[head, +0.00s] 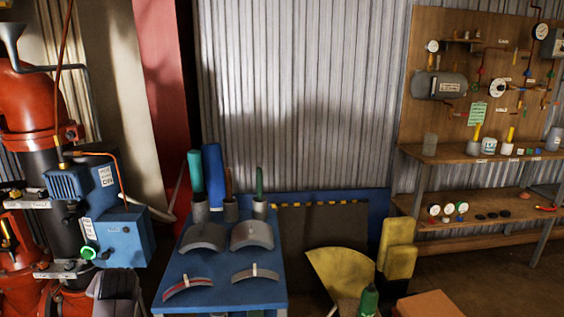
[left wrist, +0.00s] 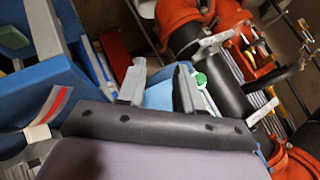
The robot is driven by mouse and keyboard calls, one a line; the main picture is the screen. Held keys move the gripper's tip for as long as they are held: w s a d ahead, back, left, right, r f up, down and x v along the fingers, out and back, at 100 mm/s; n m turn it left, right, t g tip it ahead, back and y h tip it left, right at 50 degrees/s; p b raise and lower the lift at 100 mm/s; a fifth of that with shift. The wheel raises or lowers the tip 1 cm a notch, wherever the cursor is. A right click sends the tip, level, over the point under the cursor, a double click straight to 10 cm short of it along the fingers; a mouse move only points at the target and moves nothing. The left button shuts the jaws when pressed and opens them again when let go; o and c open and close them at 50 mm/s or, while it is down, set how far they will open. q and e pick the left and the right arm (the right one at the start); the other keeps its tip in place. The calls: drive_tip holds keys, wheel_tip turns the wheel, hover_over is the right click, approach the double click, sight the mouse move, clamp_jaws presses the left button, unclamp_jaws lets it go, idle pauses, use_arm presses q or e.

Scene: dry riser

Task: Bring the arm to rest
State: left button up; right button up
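My left gripper (left wrist: 160,80) shows in the left wrist view. Its two grey fingers stand apart with nothing between them, and part of the blue box is visible beyond the gap. A dark grey form at the bottom left of the head view looks like part of my left arm, but its fingers cannot be made out there. My right gripper is in neither view.
Left stands a red and black riser pipe (head: 66,192) with a blue box (head: 122,238). A blue bench (head: 222,292) holds grey curved pieces and cups. Right are a pegboard (head: 462,58) and shelves (head: 480,217). A yellow fan-shaped piece (head: 338,272) stands front centre.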

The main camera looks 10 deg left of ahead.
use_arm(q)
drive_tip(key=s+d+f+m+t+h, duration=0.2)
drive_tip(key=s+d+f+t, duration=0.1)
drive_tip(key=d+f, duration=0.3)
drive_tip(key=s+d+f+m+t+h, duration=0.25)
drive_tip(key=s+d+f, duration=0.2)
drive_tip(key=d, duration=0.45)
drive_tip(key=s+d+f+h, duration=0.1)
drive_tip(key=s+d+h, duration=0.2)
drive_tip(key=s+d, duration=0.3)
drive_tip(key=s+d+f+h+p, duration=0.1)
drive_tip(key=s+d+f+h, duration=0.1)
drive_tip(key=s+d, duration=0.4)
drive_tip(key=shift+d+f+h, duration=0.3)
drive_tip(key=shift+d+h, duration=0.15)
drive_tip(key=shift+d, duration=0.45)
